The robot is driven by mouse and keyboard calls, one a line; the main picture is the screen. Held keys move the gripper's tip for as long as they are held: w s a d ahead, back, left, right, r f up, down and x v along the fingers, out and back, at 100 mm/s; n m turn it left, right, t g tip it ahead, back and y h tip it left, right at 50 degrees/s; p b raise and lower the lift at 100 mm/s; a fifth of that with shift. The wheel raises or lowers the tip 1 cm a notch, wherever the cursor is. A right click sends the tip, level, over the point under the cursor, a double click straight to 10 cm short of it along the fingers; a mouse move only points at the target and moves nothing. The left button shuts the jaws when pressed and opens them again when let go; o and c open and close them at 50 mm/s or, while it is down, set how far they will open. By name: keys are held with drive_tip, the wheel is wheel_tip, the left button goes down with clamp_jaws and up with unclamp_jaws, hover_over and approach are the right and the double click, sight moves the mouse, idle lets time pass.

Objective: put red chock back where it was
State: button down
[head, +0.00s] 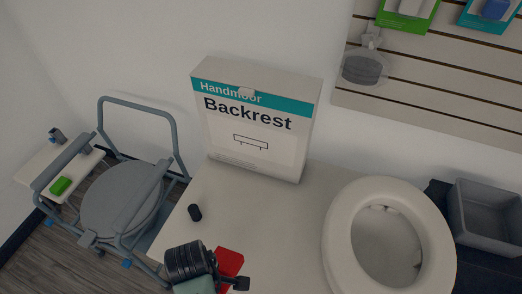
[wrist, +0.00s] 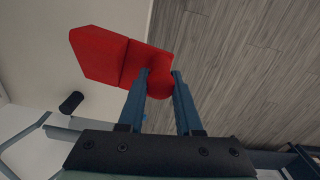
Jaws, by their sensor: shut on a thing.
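The red chock (wrist: 120,57) is a red wedge-like block held between the two fingers of my gripper (wrist: 160,82) in the wrist view. My gripper is shut on its narrow, rounded end. In the head view the red chock (head: 229,262) shows partly behind my gripper (head: 238,283), near the front of the white table (head: 270,218). Part of it is hidden by my wrist. I cannot tell from these frames whether it touches the table top.
A Backrest box (head: 255,125) stands at the table's back. A small black cylinder (head: 195,213) stands left of the chock. A white toilet seat (head: 340,235) and grey bin (head: 487,225) are right. A commode chair (head: 120,200) and side shelf with a green block (head: 61,186) are left.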

sight(227, 274)
drive_tip(key=w+d+m, duration=0.1)
drive_tip(key=w+d+r+m, duration=0.1)
drive_tip(key=m, duration=0.1)
drive_tip(key=w+d+m, duration=0.1)
drive_tip(key=shift+d+r, duration=0.25)
drive_tip(key=w+d+r+m, duration=0.3)
drive_tip(key=d+m, duration=0.5)
drive_tip(key=m, duration=0.3)
drive_tip(key=shift+r, duration=0.7)
drive_tip(key=shift+w, duration=0.1)
